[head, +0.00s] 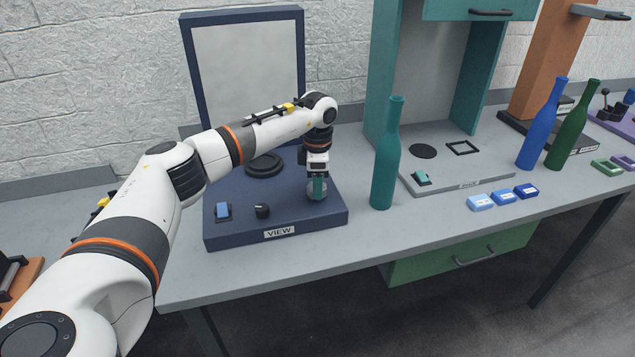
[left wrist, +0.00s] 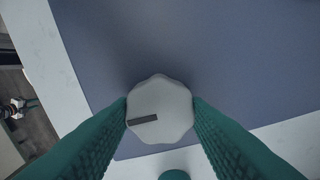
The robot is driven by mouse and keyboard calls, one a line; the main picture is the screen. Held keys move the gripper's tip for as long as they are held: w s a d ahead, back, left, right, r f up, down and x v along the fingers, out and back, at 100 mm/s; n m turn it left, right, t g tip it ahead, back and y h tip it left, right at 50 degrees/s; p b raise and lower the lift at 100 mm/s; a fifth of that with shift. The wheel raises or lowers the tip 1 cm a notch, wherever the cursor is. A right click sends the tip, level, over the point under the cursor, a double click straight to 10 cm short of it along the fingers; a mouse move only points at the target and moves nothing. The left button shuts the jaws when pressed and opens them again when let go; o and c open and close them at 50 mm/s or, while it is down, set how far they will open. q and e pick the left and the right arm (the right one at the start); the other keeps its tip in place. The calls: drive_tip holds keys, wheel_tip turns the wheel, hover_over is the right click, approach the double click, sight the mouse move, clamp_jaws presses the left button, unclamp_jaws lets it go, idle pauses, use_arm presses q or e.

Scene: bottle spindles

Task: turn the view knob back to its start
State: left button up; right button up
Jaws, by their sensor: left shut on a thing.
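The view knob (head: 317,194) is a grey scalloped knob at the right front of the blue station base labelled VIEW (head: 279,231). My left gripper (head: 318,186) points down over it with its teal fingers closed on it. In the left wrist view the knob (left wrist: 162,106) sits between the two teal fingers, touching both. A dark bar mark (left wrist: 143,119) on its top lies nearly level, left of and below the middle. My right gripper is in neither view.
A blue switch (head: 222,211) and a small black knob (head: 262,211) sit left on the base, with a dark round disc (head: 264,165) behind. A tall teal bottle (head: 387,155) stands close to the right of the base. Blue blocks (head: 503,196) lie further right.

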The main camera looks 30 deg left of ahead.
use_arm(q)
drive_tip(key=shift+r, duration=0.1)
idle(0.3)
drive_tip(key=o, duration=1)
wheel_tip(320, 180, up, 12)
drive_tip(key=shift+f+b, duration=0.1)
drive_tip(key=shift+b, duration=0.75)
